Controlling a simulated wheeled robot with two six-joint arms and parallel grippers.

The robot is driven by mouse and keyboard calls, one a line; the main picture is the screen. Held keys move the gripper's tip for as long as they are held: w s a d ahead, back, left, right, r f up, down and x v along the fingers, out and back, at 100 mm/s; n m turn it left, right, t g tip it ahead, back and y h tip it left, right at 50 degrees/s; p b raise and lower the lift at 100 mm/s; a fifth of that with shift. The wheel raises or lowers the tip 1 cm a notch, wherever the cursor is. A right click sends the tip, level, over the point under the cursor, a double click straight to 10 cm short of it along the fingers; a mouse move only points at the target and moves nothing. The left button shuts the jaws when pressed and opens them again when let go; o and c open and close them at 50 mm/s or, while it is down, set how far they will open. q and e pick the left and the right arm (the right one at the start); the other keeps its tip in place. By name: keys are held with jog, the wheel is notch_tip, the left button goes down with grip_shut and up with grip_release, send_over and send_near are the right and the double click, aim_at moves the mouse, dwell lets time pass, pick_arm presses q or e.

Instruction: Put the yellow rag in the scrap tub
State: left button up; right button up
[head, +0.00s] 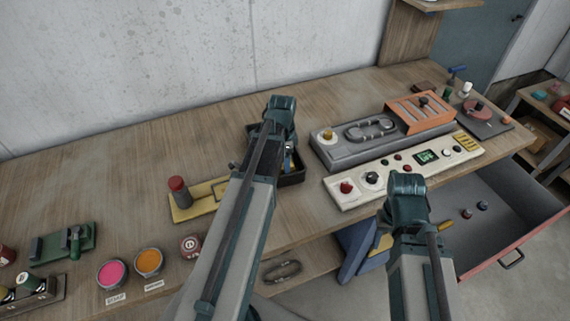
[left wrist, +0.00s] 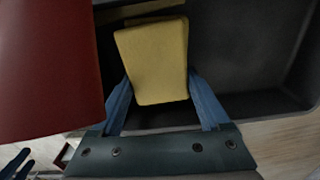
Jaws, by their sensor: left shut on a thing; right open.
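The yellow rag (left wrist: 158,50) shows in the left wrist view as a small yellow block between the blue fingers of my left gripper (left wrist: 161,85), which is shut on it. Behind the rag are the dark floor and walls of an open black tub (left wrist: 290,100). In the head view my left gripper (head: 287,150) is over this black tub (head: 291,179), and my arm hides the rag and part of the tub. I cannot tell whether the rag touches the tub floor. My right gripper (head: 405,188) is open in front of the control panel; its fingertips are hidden.
A yellow plate with a red-capped post (head: 178,190) stands left of the tub. A white control panel (head: 400,174) and a grey unit (head: 350,146) are at its right. An open drawer (head: 510,205) juts out at the right. Pink and orange pots (head: 148,261) stand front left.

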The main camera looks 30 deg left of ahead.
pick_arm(q)
jog(key=shift+f, duration=0.1)
jog(key=o, duration=1.3)
notch_tip(320, 180, up, 12)
jog(key=p, duration=1.2)
jog(key=s+d+n, duration=0.2)
jog(key=s+d, duration=0.2)
jog(key=d, duration=0.4)
jog(key=s+d+n+y, duration=0.1)
jog(key=s+d, duration=0.3)
jog(key=d, duration=0.4)
jog(key=s+d+n, duration=0.2)
jog(key=s+d, duration=0.2)
jog(key=d, duration=0.4)
jog(key=shift+s+d+r+n, duration=0.2)
jog(key=shift+s+d+n, duration=0.15)
jog(key=shift+n, duration=0.05)
